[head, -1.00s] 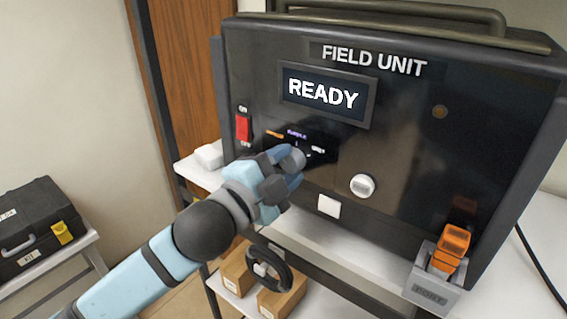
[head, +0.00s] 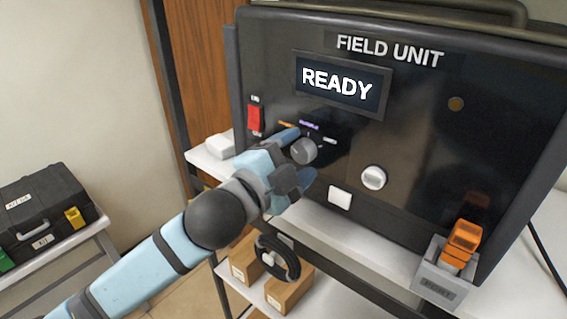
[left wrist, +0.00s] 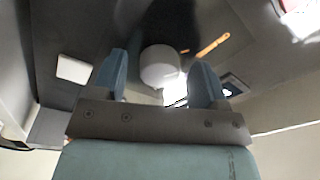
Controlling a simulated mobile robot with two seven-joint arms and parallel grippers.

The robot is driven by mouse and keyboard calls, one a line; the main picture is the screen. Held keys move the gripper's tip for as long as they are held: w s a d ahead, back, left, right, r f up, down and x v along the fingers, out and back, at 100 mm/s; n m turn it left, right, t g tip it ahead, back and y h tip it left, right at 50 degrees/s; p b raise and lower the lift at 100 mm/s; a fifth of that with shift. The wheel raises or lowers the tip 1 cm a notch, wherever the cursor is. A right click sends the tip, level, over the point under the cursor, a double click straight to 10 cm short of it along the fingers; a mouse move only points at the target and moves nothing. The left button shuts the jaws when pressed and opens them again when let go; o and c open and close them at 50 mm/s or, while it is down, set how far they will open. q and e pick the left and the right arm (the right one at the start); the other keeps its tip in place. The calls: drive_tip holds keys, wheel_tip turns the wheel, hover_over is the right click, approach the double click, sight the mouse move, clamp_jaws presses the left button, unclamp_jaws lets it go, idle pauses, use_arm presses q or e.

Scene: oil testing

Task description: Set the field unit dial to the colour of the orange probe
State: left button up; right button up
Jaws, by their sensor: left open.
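The field unit (head: 430,110) is a large dark box with a screen (head: 343,83) reading READY. Its grey dial (head: 303,150) sits below the screen, with orange, purple and white marks around it. The dial's pointer cannot be read clearly. The orange probe (head: 464,243) stands in the grey port (head: 438,283) at the lower right. My left gripper (head: 294,160) is open at the dial, one finger on each side. In the left wrist view the dial (left wrist: 160,66) lies between the fingertips with gaps on both sides, and the orange mark (left wrist: 212,46) shows. My right gripper is out of view.
A red switch (head: 255,116) is left of the dial, and a white knob (head: 374,177) and white square button (head: 340,197) are to its right. A shelf below holds boxes (head: 288,290) and a black coil (head: 278,257). A black toolbox (head: 40,215) stands at left.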

use_arm(q)
drive_tip(key=p+v, duration=0.4)
drive_tip(key=v, duration=0.9)
drive_tip(key=shift+s+a, duration=0.2)
drive_tip(key=shift+s, duration=0.1)
